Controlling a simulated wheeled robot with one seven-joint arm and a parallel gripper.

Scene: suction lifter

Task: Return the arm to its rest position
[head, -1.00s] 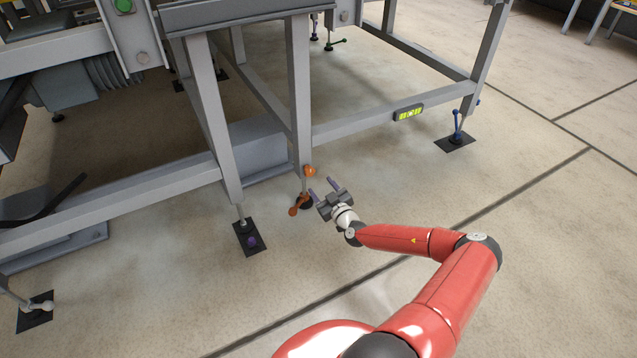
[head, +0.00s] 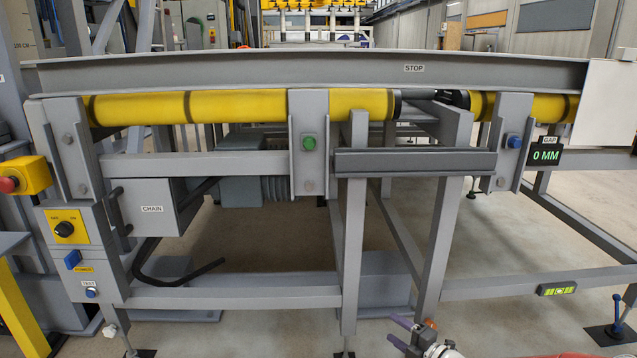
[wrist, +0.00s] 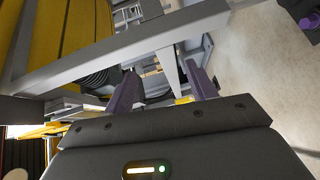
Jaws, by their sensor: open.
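My gripper (head: 395,332) shows at the bottom edge of the head view, low in front of the conveyor frame's legs. Its two purple fingers stand apart with nothing between them. In the wrist view the spread fingers of my gripper (wrist: 163,85) point toward the grey frame and its yellow rollers. A small orange part (head: 430,324) shows right beside the gripper in the head view; whether they touch I cannot tell. Most of my red arm lies below the head picture, with only a sliver at the bottom right.
The grey conveyor frame (head: 232,298) spans the view, with yellow rollers (head: 240,105) on top. A control box with a black knob (head: 64,229) and a red button (head: 8,184) stand left. A display (head: 545,154) reads 0 MM. Bare floor (head: 500,325) lies at the lower right.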

